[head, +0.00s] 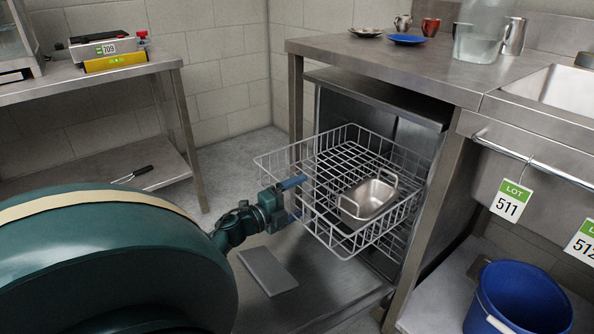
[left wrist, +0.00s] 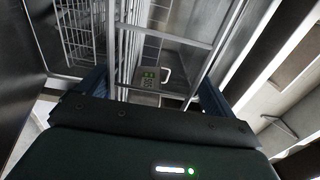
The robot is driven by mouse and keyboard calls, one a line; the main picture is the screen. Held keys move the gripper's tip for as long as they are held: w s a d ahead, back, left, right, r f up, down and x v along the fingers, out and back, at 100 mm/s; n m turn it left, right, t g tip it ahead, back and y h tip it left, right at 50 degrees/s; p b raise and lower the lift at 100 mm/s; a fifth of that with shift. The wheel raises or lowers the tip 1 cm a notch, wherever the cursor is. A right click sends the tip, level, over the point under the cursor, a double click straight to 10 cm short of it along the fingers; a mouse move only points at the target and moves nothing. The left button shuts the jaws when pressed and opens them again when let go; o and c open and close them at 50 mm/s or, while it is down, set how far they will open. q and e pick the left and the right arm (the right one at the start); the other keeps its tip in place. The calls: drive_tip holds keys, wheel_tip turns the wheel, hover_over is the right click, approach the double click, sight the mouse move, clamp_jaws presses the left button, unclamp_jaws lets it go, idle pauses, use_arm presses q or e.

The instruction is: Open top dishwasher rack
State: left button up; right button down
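The top dishwasher rack (head: 318,212) is a white wire basket, pulled at least partly out of the dishwasher (head: 430,115) under the steel counter. A small steel pan (head: 368,200) with two wire handles sits in it. The dishwasher door (head: 325,285) is folded down below. My left gripper (head: 297,200) is at the rack's front left side, its blue fingers apart. In the left wrist view (left wrist: 150,85), rack wires (left wrist: 165,38) run in front of and between the spread fingers; contact is unclear. My right gripper is not in view.
A blue bucket (head: 517,300) stands at lower right, below the sink (head: 558,88). Lot tags hang from a rail there. The counter (head: 400,55) holds a blue plate, cups and a glass container. A steel table (head: 90,80) stands at left. Floor shows between.

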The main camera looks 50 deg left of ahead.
use_arm(q)
drive_tip(key=shift+s+f, duration=0.15)
drive_tip(key=shift+f, duration=0.05)
drive_tip(key=shift+s, duration=0.25)
drive_tip(key=s+a+p, duration=0.1)
drive_tip(key=s+p, duration=0.2)
drive_tip(key=s, duration=0.9)
drive_tip(key=shift+s, duration=0.25)
